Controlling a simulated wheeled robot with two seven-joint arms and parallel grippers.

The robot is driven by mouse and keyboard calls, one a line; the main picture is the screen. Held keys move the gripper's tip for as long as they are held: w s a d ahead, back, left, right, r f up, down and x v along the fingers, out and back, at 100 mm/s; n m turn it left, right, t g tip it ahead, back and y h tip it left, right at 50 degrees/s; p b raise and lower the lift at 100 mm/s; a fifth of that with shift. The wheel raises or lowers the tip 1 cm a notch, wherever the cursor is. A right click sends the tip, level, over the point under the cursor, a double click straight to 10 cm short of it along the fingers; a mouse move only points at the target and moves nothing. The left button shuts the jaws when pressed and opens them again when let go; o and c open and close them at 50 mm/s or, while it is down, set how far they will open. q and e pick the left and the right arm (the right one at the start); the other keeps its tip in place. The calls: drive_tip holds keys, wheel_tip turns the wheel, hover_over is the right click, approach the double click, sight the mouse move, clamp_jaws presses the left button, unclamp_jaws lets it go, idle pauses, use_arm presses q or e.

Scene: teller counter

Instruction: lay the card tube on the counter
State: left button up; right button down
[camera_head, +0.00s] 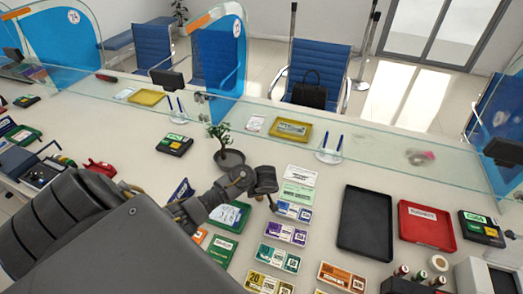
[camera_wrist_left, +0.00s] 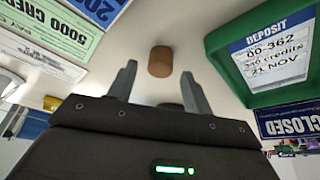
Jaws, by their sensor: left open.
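The card tube (camera_wrist_left: 160,62) is a short brown cylinder in the left wrist view. It appears on the pale counter, ahead of the fingertips and between their lines; whether it stands or lies is hard to tell. My left gripper (camera_wrist_left: 158,85) is open, with one finger on each side and a visible gap to the tube. In the head view my left gripper (camera_head: 272,204) is above the counter, beside the note bundles, and I cannot make out the tube there. My right gripper is not in view.
A green deposit tray (camera_wrist_left: 220,45) is close on the right in the wrist view, and printed notes (camera_wrist_left: 55,35) lie left. In the head view, a potted plant (camera_head: 230,159), an empty black tray (camera_head: 344,220) and a red tray (camera_head: 427,240) surround the work area.

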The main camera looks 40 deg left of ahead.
use_arm(q)
drive_tip(key=v, duration=1)
